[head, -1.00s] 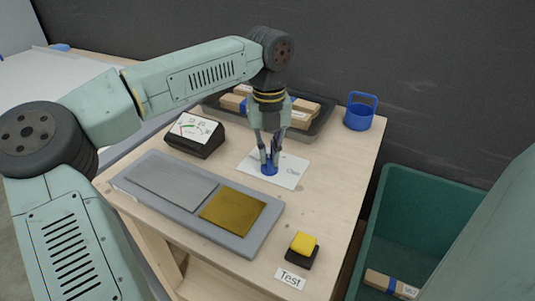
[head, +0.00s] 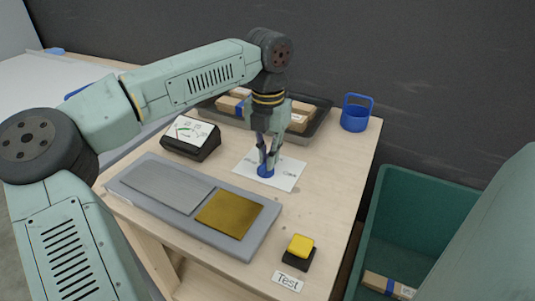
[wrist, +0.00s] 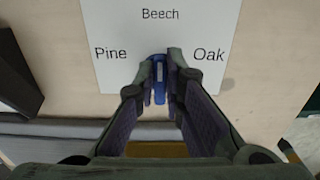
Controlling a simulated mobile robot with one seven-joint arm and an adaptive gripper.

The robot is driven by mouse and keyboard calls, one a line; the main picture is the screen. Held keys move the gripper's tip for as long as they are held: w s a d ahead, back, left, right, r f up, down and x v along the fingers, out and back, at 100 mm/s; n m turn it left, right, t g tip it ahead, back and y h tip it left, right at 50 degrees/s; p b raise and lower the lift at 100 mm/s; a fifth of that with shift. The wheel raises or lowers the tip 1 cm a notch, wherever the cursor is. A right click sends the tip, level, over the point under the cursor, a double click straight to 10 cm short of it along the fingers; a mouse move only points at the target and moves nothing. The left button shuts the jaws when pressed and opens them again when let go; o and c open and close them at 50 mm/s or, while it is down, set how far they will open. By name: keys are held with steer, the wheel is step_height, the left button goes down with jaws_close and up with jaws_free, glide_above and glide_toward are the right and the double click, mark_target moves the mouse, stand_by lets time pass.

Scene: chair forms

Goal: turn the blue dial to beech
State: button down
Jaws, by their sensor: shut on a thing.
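The blue dial (head: 265,172) stands on a white card (head: 287,182) on the wooden bench. The card also shows in the wrist view, with the words Pine (wrist: 110,53) at left, Beech (wrist: 160,14) at the top and Oak (wrist: 209,53) at right. My gripper (head: 267,161) points down and is shut on the dial. In the wrist view the dial's grip (wrist: 159,72) lies between my two fingertips, lengthwise toward Beech. A pale mark shows on it, but it is small. The fingers hide the dial's sides.
A black meter (head: 190,142) stands left of the card. A grey board with a metal plate and a brass plate (head: 228,213) lies in front. A yellow button (head: 300,246) is at front right.

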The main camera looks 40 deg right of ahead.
stand_by(0.4)
steer(key=c, duration=1.7)
jaws_free()
step_height(320, 180, up, 12)
steer(key=shift+r, duration=0.1)
